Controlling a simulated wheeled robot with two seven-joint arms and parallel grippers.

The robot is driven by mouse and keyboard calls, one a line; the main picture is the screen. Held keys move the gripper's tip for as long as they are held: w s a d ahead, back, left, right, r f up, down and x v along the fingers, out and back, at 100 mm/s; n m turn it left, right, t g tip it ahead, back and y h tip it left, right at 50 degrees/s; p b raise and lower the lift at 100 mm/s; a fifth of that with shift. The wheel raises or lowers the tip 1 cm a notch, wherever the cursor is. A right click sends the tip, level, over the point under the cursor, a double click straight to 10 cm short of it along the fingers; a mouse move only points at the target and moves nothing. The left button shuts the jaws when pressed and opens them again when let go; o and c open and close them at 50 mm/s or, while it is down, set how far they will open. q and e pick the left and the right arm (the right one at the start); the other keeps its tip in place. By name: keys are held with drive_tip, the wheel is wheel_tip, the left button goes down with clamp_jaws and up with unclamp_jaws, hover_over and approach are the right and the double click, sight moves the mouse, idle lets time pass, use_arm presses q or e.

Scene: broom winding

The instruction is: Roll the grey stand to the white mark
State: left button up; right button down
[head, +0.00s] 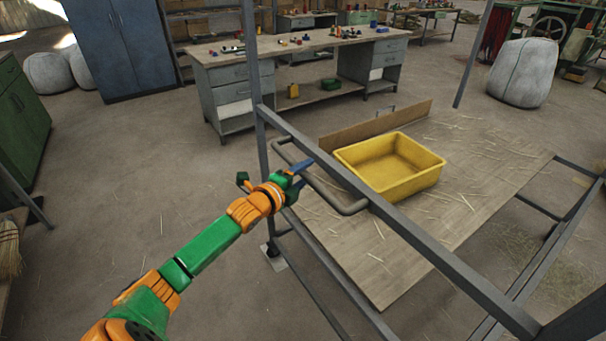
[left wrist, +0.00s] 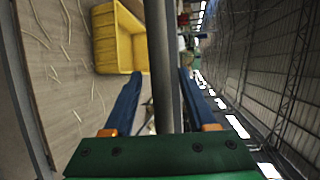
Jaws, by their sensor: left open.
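The grey stand (head: 310,140) is a metal frame on casters with a low wooden deck (head: 450,215) and a bent grey handle bar (head: 335,200) on its near left side. A white mark (head: 278,262) lies on the floor at the stand's left corner, partly hidden by a caster (head: 270,248). My left gripper (head: 300,172) is at the handle bar, open. In the left wrist view, a grey bar (left wrist: 161,50) runs between the two blue fingers of the left gripper (left wrist: 160,75), with gaps showing beside it. My right gripper is not in view.
A yellow bin (head: 390,165) sits on the deck among loose straw, in front of an upright board (head: 375,126). A workbench (head: 290,45) stands behind, a blue cabinet (head: 118,45) at the back left. Bare floor lies to the left.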

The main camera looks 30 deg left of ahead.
use_arm(q)
drive_tip(key=s+r, duration=0.1)
drive_tip(key=s, duration=0.6)
drive_tip(key=shift+r, duration=0.1)
drive_tip(key=s+a+f+n+g+y, duration=0.1)
drive_tip(key=s+f+n+g, duration=0.4)
drive_tip(key=f, duration=0.9)
drive_tip(key=s+a+f+n+g+y, duration=0.15)
drive_tip(key=s+f+n, duration=0.45)
drive_tip(key=f, duration=0.9)
drive_tip(key=s+d+f+n+g, duration=0.1)
drive_tip(key=s+d+f+g, duration=0.1)
drive_tip(key=s+d+f, duration=0.3)
drive_tip(key=s+d+f+n+g+h, duration=0.1)
drive_tip(key=s+d+f, duration=0.5)
drive_tip(key=s, duration=0.7)
drive_tip(key=s+d+f+n+g+h, duration=0.1)
drive_tip(key=s+d+f+n+g, duration=0.2)
drive_tip(key=s, duration=0.6)
wheel_tip(320, 180, down, 2)
drive_tip(key=shift+d+f+g, duration=0.15)
drive_tip(key=shift+d+g, duration=1)
drive_tip(key=shift+d, duration=0.05)
drive_tip(key=shift+s+h, duration=0.1)
drive_tip(key=shift+h, duration=0.15)
